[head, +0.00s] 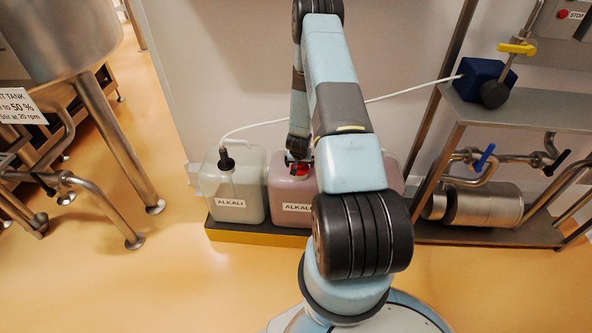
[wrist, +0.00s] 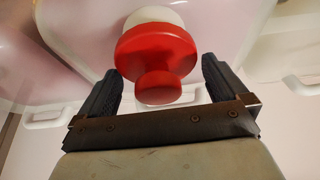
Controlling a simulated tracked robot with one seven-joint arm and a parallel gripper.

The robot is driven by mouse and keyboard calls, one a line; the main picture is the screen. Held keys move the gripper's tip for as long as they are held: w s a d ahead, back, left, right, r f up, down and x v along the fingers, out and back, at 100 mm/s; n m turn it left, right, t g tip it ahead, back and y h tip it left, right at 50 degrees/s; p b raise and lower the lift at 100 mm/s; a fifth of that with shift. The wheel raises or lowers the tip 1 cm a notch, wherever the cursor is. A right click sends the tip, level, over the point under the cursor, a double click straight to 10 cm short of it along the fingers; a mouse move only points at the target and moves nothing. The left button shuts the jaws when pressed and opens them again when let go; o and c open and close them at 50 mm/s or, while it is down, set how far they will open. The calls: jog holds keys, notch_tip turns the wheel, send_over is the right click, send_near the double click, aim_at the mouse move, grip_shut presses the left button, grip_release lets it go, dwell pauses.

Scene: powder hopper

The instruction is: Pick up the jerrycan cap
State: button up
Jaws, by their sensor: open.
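The jerrycan cap (wrist: 157,52) is red, with a wide disc and a smaller round knob, and it sits on the white neck of a pinkish jerrycan. In the wrist view my gripper (wrist: 160,85) is open, with one dark finger on each side of the cap's knob. I cannot tell whether the fingers touch the cap. In the head view the cap shows only as a bit of red (head: 302,169) on the pink jerrycan (head: 288,195), which is labelled ALKALI. My arm hides much of that jerrycan and the gripper there.
A whitish ALKALI jerrycan (head: 234,190) with a black fitting and white hose stands to the left on the same low yellow-edged tray (head: 250,235). A steel shelf (head: 530,115) with a blue pump (head: 484,78) and pipes stands at right. A steel tank (head: 65,35) stands at left. The orange floor between is clear.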

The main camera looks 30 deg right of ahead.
jog(key=c, duration=0.8)
jog(key=shift+o, duration=0.2)
